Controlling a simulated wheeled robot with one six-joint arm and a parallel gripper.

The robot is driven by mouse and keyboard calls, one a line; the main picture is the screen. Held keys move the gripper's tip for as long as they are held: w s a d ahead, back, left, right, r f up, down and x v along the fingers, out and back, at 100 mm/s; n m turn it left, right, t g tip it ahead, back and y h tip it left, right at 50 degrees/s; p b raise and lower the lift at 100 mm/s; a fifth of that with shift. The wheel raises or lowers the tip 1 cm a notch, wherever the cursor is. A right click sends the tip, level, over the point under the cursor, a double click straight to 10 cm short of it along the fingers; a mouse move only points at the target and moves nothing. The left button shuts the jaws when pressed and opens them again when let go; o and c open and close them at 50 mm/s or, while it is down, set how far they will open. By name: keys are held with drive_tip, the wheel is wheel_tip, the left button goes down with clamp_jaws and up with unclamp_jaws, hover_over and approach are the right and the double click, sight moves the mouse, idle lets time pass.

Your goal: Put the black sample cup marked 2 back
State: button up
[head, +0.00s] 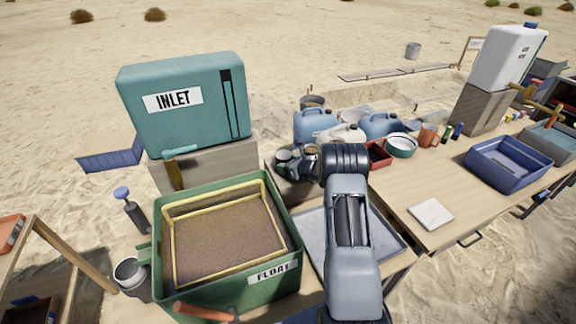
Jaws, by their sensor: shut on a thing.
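My gripper (290,164) is at the end of my arm, which reaches forward from the bottom of the head view and bends left at the wrist. It is shut on a small dark thing, mostly hidden by the fingers and wrist. I cannot read a number on it or be sure that it is the black sample cup. The gripper is over a dark tray (287,190), behind the right back corner of the green FLOAT tub. Whether the held thing touches the tray cannot be told.
The green FLOAT tub (292,228) with a yellow-framed screen is at left front. The teal INLET box (185,110) stands behind it. Blue jugs (315,124), a white bowl (401,145) and a red tray (380,155) are beyond the wrist. The right table (400,190) has bare room.

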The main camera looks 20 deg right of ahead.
drive_tip(key=shift+f, duration=0.2)
drive_tip(key=o, duration=1.1)
drive_tip(key=shift+r, duration=0.1)
drive_tip(key=shift+r, duration=0.2)
drive_tip(key=v, duration=1.2)
drive_tip(key=shift+b, duration=0.4)
drive_tip(key=shift+f, duration=0.1)
